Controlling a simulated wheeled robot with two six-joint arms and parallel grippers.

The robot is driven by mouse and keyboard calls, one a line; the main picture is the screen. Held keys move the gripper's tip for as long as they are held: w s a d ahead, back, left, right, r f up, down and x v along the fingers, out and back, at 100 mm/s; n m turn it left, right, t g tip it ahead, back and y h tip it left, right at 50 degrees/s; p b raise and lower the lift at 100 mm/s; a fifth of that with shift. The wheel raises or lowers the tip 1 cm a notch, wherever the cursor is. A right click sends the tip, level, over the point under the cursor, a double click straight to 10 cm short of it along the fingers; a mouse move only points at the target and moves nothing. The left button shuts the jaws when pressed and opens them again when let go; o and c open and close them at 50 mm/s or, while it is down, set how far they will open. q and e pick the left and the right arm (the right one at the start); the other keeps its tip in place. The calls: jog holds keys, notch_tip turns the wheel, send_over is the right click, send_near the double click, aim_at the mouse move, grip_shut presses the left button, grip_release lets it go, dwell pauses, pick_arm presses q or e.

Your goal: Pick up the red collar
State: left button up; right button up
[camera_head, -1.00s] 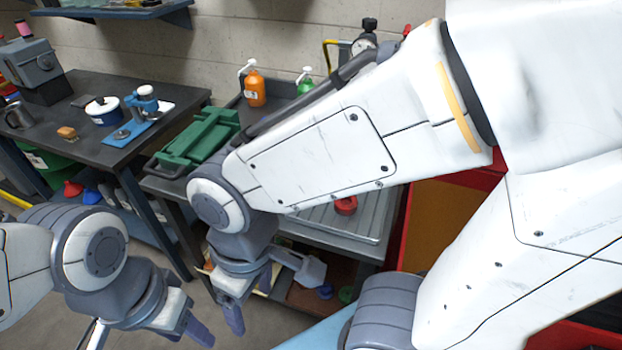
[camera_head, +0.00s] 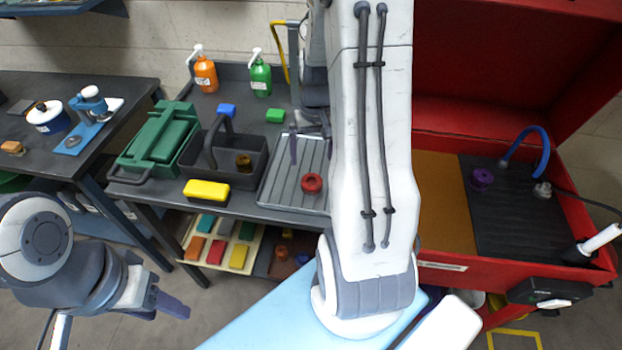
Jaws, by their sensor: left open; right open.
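The red collar (camera_head: 312,183) is a small ring lying on the grey ribbed tray (camera_head: 284,192), near the tray's right side. My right arm passes just right of it and hides part of the tray. My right gripper (camera_head: 309,142) is open and empty over the far part of the tray, behind the collar in the picture and apart from it. My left gripper (camera_head: 165,306) is open and empty at the lower left, over the floor in front of the benches, away from the collar.
Left of the tray are a black tote (camera_head: 213,170), a yellow block (camera_head: 206,190) and a green case (camera_head: 160,140). Green (camera_head: 260,77) and orange (camera_head: 205,74) bottles stand behind. A red cabinet (camera_head: 470,262) with a purple collar (camera_head: 482,178) is at the right.

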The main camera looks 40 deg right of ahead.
send_over(312, 180)
notch_tip(312, 180, down, 5)
jog(key=shift+s+r, duration=0.15)
jog(key=shift+r, duration=0.05)
jog(key=shift+f+p, duration=0.85)
jog(key=shift+f, duration=1.8)
jog(key=shift+c, duration=0.3)
grip_shut()
